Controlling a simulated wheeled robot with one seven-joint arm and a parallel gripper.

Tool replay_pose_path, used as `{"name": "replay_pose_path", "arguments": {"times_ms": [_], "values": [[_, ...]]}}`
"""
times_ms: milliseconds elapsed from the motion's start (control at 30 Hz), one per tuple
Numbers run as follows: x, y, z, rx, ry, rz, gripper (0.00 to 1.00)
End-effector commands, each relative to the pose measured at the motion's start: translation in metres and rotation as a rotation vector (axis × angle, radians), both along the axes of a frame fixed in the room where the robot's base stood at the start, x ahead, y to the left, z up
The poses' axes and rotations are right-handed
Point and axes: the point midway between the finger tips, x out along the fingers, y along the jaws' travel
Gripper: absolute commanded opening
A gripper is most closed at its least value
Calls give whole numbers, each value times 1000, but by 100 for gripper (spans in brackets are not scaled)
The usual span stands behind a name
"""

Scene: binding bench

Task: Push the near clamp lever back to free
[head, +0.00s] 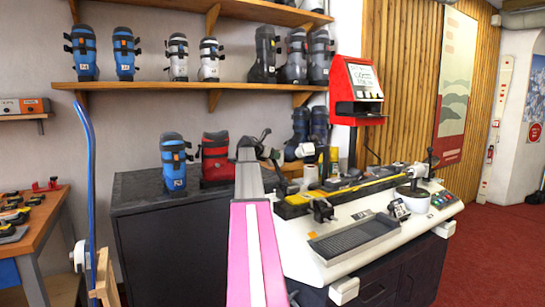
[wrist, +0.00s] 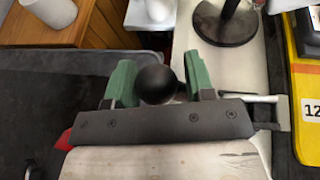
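In the wrist view, a round black knob (wrist: 157,85), apparently the near clamp lever's, sits between the two green fingers of my gripper (wrist: 161,82). The fingers stand apart on either side of it. A narrow gap seems to show on the right; I cannot tell whether the left finger touches. The lever's shaft below the knob is hidden. In the head view, my gripper and this knob are hard to make out among the dark parts at the bench's left end.
The white bench (head: 370,215) carries a long yellow strip (head: 360,187) and a grey ribbed tray (head: 355,236). A dark cabinet (head: 150,235) with blue and red boots stands left of it. In the wrist view, a round black base (wrist: 225,25) lies close beyond the right finger.

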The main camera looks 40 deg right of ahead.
Motion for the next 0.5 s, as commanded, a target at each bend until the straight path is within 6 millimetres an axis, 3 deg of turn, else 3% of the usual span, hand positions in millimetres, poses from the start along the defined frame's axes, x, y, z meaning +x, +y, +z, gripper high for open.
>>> {"name": "replay_pose_path", "arguments": {"times_ms": [33,100,267,500], "values": [[0,0,0,1,0,0,27],[0,0,0,1,-1,0,7],[5,0,-4,3,-2,-1,7],[20,-1,-25,8,-4,-3,8]]}}
